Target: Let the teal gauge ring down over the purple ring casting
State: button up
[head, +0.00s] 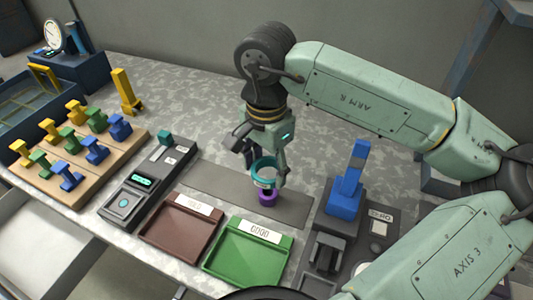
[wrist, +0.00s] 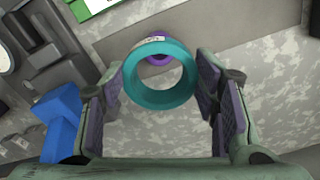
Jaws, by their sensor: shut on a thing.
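The teal gauge ring (head: 262,162) is held between the fingers of my gripper (head: 264,172); it carries a small pale label. The wrist view shows the teal ring (wrist: 160,99) between the two dark finger pads of my gripper (wrist: 160,85). The purple ring casting (head: 267,198) is just below the teal ring in the head view, on or over the dark grey strip. In the wrist view the purple casting (wrist: 158,60) shows partly through and past the ring's opening, off its centre toward the top. Much of it is hidden.
A green GOOD tray (head: 247,254) and a brown tray (head: 180,231) lie in front. A blue part stands on a dark fixture (head: 322,249) at right. A wooden board (head: 75,190) with several coloured parts is at left. The speckled table is clear behind the dark strip.

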aim_at(266, 191)
jog(key=shift+s+f+b, duration=0.1)
jog(key=shift+f+b, duration=1.1)
jog(key=shift+f, duration=1.35)
notch_tip(266, 191, down, 4)
jog(key=b, duration=0.4)
jog(key=shift+r, duration=0.25)
jog(key=shift+b, duration=0.55)
jog(key=o, duration=1.3)
